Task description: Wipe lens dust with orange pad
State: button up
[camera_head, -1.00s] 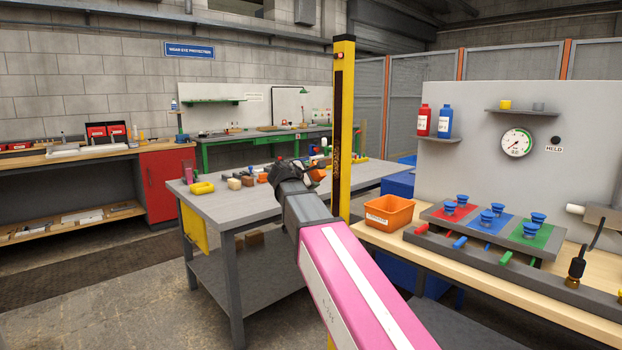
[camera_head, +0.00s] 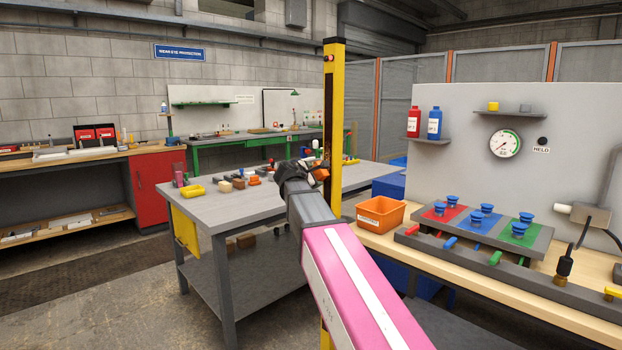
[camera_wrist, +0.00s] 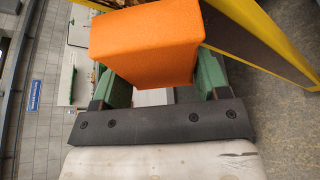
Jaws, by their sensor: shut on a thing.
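The orange pad (camera_wrist: 148,45) fills the upper middle of the wrist view, held between the green fingers of my gripper (camera_wrist: 164,86). In the head view, my gripper (camera_head: 316,172) is dark and small at the arm's end, with a bit of orange at its tip. It is beside the yellow post (camera_head: 339,110), overlapping its left edge in the picture. The post has a long dark strip, which looks like the lens, and a red spot near its top. I cannot tell whether the pad touches the strip.
A grey table (camera_head: 260,205) with small items, including a yellow one (camera_head: 193,191), stands behind my arm. At right, a wooden bench (camera_head: 375,241) carries an orange bin (camera_head: 381,214) and a panel of blue knobs (camera_head: 480,228). The floor at left is open.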

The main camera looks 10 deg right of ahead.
jog(key=shift+w+d, duration=0.5)
jog(key=shift+d, duration=0.3)
dwell(0.8)
